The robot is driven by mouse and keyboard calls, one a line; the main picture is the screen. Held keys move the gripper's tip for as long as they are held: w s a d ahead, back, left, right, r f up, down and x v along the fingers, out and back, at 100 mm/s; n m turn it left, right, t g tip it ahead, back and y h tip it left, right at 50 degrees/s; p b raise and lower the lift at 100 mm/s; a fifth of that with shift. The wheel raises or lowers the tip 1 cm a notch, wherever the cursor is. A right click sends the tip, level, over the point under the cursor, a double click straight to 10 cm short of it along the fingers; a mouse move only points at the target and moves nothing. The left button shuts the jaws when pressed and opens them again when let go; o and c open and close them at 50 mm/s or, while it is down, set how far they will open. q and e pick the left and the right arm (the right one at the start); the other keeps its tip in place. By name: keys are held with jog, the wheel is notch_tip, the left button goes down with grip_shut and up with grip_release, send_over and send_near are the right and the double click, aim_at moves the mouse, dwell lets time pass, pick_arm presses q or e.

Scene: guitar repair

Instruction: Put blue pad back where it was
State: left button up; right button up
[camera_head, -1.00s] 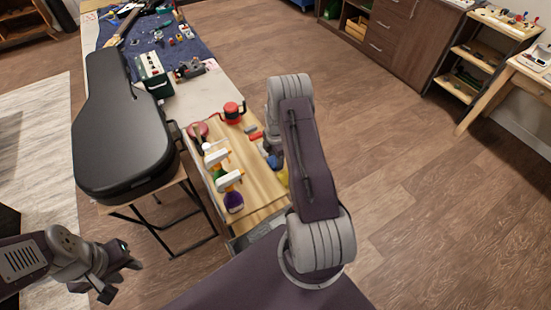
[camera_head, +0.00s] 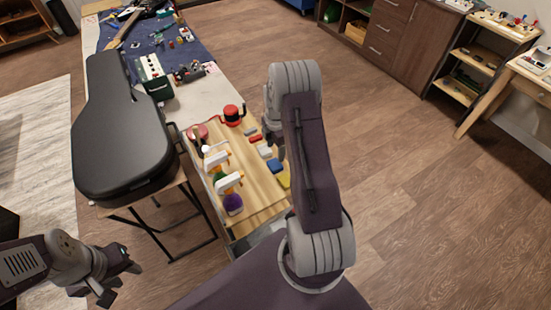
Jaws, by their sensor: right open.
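The blue pad (camera_head: 275,166) lies on the light wooden board of the cart (camera_head: 262,196). It sits in a row of pads, between a whitish pad (camera_head: 265,152) and a yellow pad (camera_head: 284,180). My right gripper (camera_head: 278,146) is just above and right of the row, partly hidden by my arm. It is open and apart from the blue pad. My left gripper (camera_head: 122,282) is at the lower left, open and empty, far from the cart.
Spray bottles (camera_head: 229,182) and a red-topped container (camera_head: 232,115) stand on the board. A black guitar case (camera_head: 120,130) rests on a stand to the left. A workbench with tools (camera_head: 165,45) is behind. The floor at right is clear.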

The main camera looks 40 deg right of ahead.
notch_tip(320, 180, up, 4)
jog(key=shift+r, duration=0.1)
dwell(0.4)
jog(key=a+r+n+t, duration=0.1)
jog(key=a+r+n, duration=0.1)
jog(key=a+r, duration=0.9)
jog(key=s+a+m, duration=0.1)
jog(key=s+a, duration=0.1)
jog(key=s+a+m, duration=0.2)
jog(key=s+a, duration=0.1)
jog(key=s+a+f+m, duration=0.1)
jog(key=s+a+m, duration=0.1)
jog(key=s+a, duration=0.1)
jog(key=shift+s+a+f+t, duration=0.1)
jog(key=shift+s+a+t, duration=0.1)
jog(key=shift+t, duration=0.1)
jog(key=s+f+m, duration=0.3)
jog(key=s+m, duration=0.4)
jog(key=m, duration=0.7)
jog(key=shift+s+a+f, duration=0.2)
jog(key=shift+a, duration=0.1)
